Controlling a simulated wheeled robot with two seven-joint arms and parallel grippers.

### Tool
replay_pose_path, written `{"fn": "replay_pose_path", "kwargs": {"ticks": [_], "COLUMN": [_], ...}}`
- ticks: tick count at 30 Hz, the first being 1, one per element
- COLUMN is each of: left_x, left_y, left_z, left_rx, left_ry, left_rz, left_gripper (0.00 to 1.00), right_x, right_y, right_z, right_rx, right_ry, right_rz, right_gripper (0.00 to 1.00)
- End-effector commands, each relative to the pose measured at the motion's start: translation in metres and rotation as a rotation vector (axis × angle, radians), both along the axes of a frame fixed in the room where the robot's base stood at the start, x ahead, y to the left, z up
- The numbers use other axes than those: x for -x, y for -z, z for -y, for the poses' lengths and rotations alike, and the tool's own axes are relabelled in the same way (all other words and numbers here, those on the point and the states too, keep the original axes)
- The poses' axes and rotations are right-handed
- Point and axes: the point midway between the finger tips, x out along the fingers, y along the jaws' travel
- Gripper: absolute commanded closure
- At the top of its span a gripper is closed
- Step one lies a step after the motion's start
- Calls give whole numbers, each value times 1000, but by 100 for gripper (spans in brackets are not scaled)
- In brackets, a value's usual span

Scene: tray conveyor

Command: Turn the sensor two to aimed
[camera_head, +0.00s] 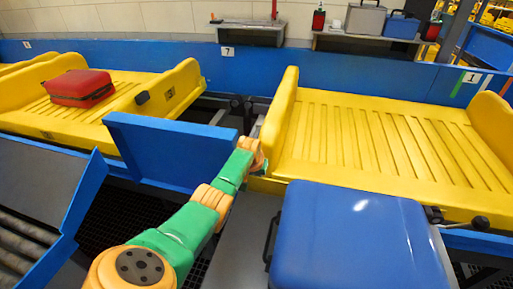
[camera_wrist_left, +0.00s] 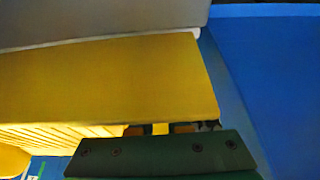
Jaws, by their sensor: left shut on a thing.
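My left arm reaches from the bottom left of the head view to the near left end of the right yellow tray (camera_head: 375,140). My left gripper (camera_head: 261,158) is at that end, low beside the tray's raised end wall. In the left wrist view its orange fingertips (camera_wrist_left: 160,128) show just past a dark green bar, in front of a broad yellow surface. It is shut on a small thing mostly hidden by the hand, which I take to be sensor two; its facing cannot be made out. My right gripper is not in view.
A blue case (camera_head: 355,240) stands close to the right of my arm. A blue panel (camera_head: 170,147) is to its left. A red case (camera_head: 79,87) lies on the left yellow tray (camera_head: 122,83). A blue wall (camera_head: 345,70) with number labels runs behind the trays.

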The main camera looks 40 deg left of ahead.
Motion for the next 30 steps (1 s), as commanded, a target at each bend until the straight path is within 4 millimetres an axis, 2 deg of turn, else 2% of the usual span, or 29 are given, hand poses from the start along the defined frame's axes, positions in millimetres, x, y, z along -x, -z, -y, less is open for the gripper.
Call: {"fn": "replay_pose_path", "kwargs": {"ticks": [6, 7, 10, 20, 26, 30], "left_x": [-1, -1, -1, 0, 8, 15], "left_y": [0, 0, 0, -2, -29, -48], "left_z": [-1, -1, 0, 0, 4, 9], "left_rx": [-2, -2, -2, -2, -4, -4], "left_ry": [0, 0, 0, 1, 4, 3], "left_rz": [4, 4, 3, 4, 4, 6], "left_gripper": [100, 82, 55, 55, 55, 55], "right_x": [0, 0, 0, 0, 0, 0], "right_y": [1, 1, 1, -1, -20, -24], "right_z": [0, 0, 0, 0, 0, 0], "right_rx": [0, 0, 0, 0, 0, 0], "right_ry": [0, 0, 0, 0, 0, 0], "right_rz": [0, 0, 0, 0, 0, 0], "right_gripper": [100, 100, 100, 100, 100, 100]}}
